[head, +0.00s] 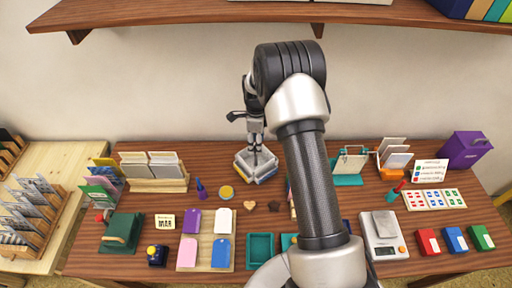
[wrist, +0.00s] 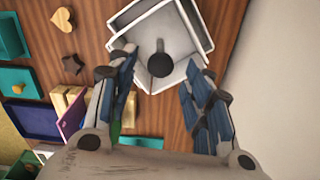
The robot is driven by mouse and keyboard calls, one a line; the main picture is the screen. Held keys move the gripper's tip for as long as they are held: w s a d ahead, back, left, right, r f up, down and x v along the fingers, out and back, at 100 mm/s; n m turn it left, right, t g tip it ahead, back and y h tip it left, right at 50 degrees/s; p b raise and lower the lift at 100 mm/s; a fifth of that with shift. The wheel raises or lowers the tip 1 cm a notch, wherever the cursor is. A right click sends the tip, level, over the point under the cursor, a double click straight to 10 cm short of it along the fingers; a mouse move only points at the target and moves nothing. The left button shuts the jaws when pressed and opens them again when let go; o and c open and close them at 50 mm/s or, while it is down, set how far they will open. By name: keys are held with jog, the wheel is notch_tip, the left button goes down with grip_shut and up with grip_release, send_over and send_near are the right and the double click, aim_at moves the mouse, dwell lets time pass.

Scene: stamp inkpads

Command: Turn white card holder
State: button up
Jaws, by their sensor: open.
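The white card holder (head: 243,171) is a squarish, pale tray-like stand at the back middle of the table. In the wrist view, the white card holder (wrist: 139,29) shows slanted white walls around a dark round knob (wrist: 160,65) at its centre. My gripper (head: 255,147) points down over the holder. In the wrist view, my gripper (wrist: 158,63) is open, with one finger on each side of the knob. I see a gap between the knob and each finger. The holder's near side is partly hidden by the fingers.
A wooden heart (head: 250,205) and a dark star lie in front of the holder, with a yellow round tin (head: 226,192) to the left. A teal rack (head: 348,180) stands to the right. The wall is close behind, and a shelf (head: 200,14) hangs above.

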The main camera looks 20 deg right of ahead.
jog(key=shift+f, duration=1.05)
jog(key=shift+c, duration=0.6)
grip_shut()
